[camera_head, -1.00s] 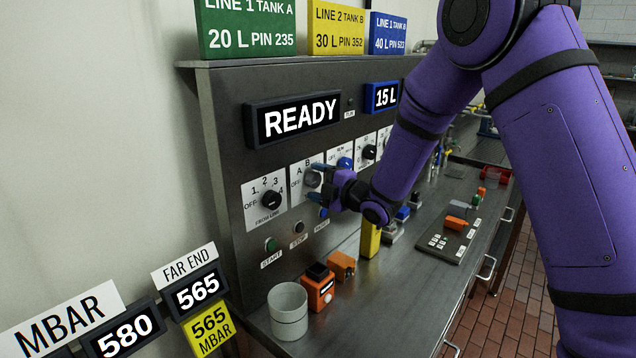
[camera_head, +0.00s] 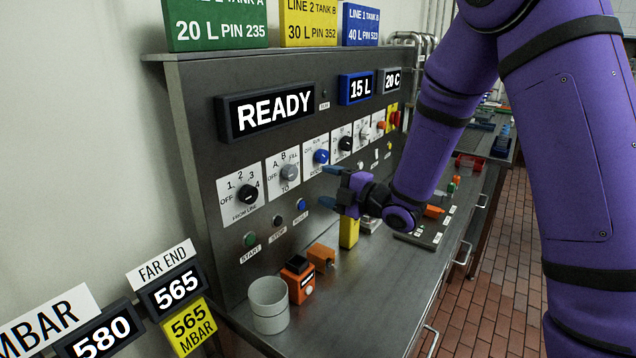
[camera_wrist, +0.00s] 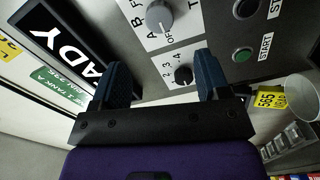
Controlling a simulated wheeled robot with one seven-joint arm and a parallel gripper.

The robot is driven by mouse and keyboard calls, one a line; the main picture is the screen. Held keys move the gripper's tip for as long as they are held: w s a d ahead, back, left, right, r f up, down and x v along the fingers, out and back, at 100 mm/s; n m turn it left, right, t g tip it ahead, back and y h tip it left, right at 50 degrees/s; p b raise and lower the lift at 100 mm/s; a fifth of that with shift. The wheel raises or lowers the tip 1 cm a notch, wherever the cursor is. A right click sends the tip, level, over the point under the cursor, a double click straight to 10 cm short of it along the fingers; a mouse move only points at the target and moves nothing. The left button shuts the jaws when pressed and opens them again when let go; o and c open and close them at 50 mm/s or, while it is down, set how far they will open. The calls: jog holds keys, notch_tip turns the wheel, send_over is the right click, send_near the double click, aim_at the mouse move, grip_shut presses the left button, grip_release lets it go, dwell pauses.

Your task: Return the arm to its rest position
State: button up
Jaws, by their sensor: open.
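My gripper (camera_head: 332,186) is at the end of my purple arm. It stands in front of the control panel (camera_head: 190,110), apart from it, with its blue fingers spread and nothing between them. In the wrist view my gripper (camera_wrist: 160,85) also shows two parted blue fingers facing the panel. The black FROM LINE knob (camera_head: 247,194) and the grey TO knob (camera_head: 289,172) are to the left of the gripper. The blue knob (camera_head: 321,156) is just above and left of it. In the wrist view the black knob (camera_wrist: 183,75) appears between the fingers, farther off.
A grey cup (camera_head: 269,305), an orange block with a black top (camera_head: 298,280), another orange block (camera_head: 322,257) and a yellow block (camera_head: 349,232) stand on the bench below. The READY display (camera_head: 268,111) is on the panel. The front of the bench is clear.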

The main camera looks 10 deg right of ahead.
jog(key=shift+s+d, duration=0.1)
jog(key=shift+d, duration=0.05)
jog(key=s+d+r+m+h, duration=1)
jog(key=d+r+m+h, duration=0.2)
jog(key=d+m, duration=0.2)
jog(key=s+d+r+m+g, duration=0.1)
jog(key=s+m+g, duration=0.6)
jog(key=s, duration=1.7)
jog(key=d+m, duration=0.1)
jog(key=m, duration=0.2)
jog(key=shift+s+d+r+m+h, duration=0.2)
jog(key=shift+r+m+h, duration=0.1)
jog(key=shift+h, duration=0.1)
